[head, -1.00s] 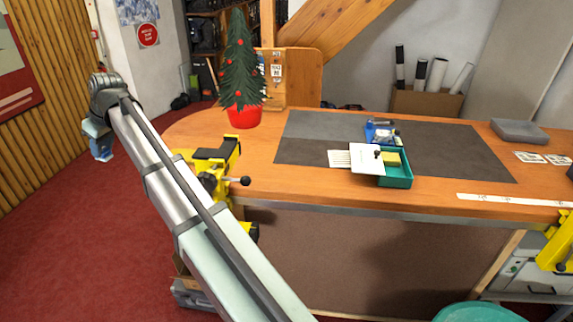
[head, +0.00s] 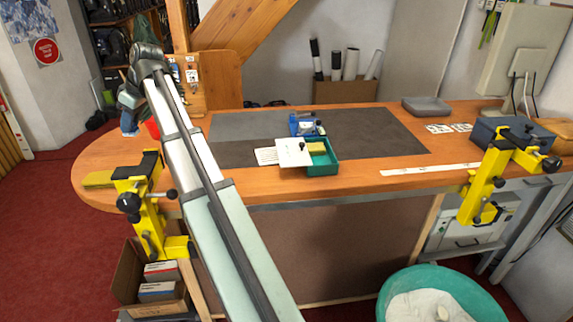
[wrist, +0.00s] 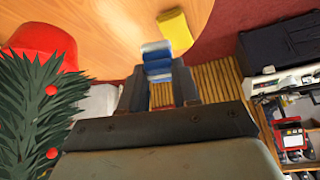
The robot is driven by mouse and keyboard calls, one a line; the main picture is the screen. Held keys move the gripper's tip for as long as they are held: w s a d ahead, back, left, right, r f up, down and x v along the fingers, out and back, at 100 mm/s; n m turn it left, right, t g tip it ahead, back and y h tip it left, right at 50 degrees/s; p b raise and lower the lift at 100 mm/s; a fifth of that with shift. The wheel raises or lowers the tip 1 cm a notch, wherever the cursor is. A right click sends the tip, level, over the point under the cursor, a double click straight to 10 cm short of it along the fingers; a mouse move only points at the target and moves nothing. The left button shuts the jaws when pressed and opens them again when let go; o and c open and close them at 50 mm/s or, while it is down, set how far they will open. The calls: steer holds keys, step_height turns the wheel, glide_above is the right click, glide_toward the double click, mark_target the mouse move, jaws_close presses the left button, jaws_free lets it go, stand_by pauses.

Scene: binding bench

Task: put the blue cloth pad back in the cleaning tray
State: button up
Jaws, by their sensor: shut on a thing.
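The blue cloth pad (head: 129,124) hangs from my gripper (head: 130,109) near the table's far left end. In the wrist view, the pad (wrist: 156,52), with a paler band, is between the two dark fingers of my gripper (wrist: 157,80), which are shut on it. A teal tray (head: 333,168) stands on the dark mat, right of and well away from my gripper. It holds a yellow block (head: 316,148); its left part is covered by a white plate (head: 291,153). I cannot tell whether anything else lies inside.
A red pot (head: 152,128) is partly hidden by my arm; its tree (wrist: 40,120) is close to my gripper. A yellow cloth (head: 100,179) lies at the table's left end. A blue device (head: 308,124) stands behind the tray. The mat (head: 380,135) is clear to the tray's right.

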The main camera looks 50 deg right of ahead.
steer(key=s+d+f+m, duration=0.1)
steer(key=s+d, duration=0.3)
steer(key=d, duration=0.3)
steer(key=s+d+f, duration=0.1)
steer(key=s+d, duration=0.2)
steer(key=d, duration=0.3)
steer(key=m+h, duration=0.3)
steer(key=m, duration=0.2)
glide_above(315, 163)
steer(key=s, duration=0.3)
step_height(315, 163, down, 4)
steer(key=shift+t, duration=0.4)
steer(key=shift+w+f, duration=0.15)
steer(key=shift+f, duration=4.55)
steer(key=shift+f, duration=0.15)
steer(key=o, duration=0.7)
steer(key=v, duration=1.2)
